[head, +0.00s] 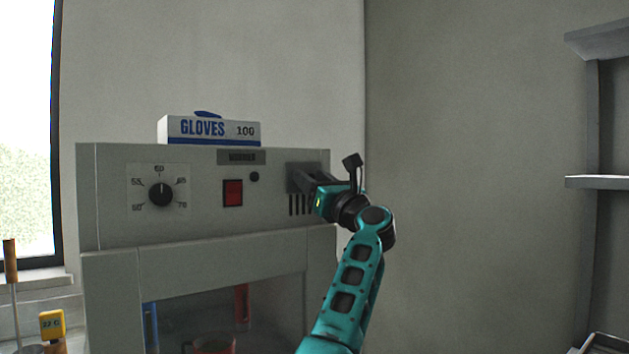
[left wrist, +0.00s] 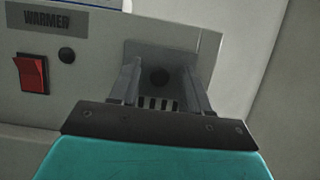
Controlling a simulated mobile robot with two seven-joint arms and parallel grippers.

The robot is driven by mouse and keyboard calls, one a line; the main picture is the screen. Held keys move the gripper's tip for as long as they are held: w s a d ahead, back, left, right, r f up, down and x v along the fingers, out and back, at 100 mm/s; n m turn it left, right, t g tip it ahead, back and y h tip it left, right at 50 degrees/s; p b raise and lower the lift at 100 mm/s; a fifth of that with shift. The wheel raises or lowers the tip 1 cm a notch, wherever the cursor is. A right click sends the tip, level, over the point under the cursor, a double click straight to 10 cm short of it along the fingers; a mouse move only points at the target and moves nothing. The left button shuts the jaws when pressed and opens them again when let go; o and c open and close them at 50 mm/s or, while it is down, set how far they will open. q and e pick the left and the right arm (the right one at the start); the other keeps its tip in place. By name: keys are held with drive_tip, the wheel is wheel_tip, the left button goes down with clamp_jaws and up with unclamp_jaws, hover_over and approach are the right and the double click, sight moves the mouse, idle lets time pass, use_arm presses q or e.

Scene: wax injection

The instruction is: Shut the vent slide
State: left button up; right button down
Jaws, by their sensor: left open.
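The vent slide is a dark grey plate (head: 293,171) at the right end of the warmer's front panel. In the left wrist view the plate (left wrist: 178,52) carries a round dark knob (left wrist: 160,77). Dark upright vent slots (head: 297,206) show uncovered below the plate; they also show in the left wrist view (left wrist: 157,104). My left gripper (head: 303,178) is at the plate. In the left wrist view my open left gripper (left wrist: 161,82) has one finger on each side of the knob, with gaps between. Whether the fingertips touch the plate is unclear. My right gripper is out of view.
The warmer's panel (head: 115,205) also carries a temperature dial (head: 161,194), a red switch (head: 233,193) and a small dark button (head: 254,177). A glove box (head: 209,130) stands on top. A wall shelf (head: 598,182) is at the far right. Space right of the warmer looks clear.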

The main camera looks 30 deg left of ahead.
use_arm(q)
drive_tip(key=shift+c, duration=0.2)
clamp_jaws()
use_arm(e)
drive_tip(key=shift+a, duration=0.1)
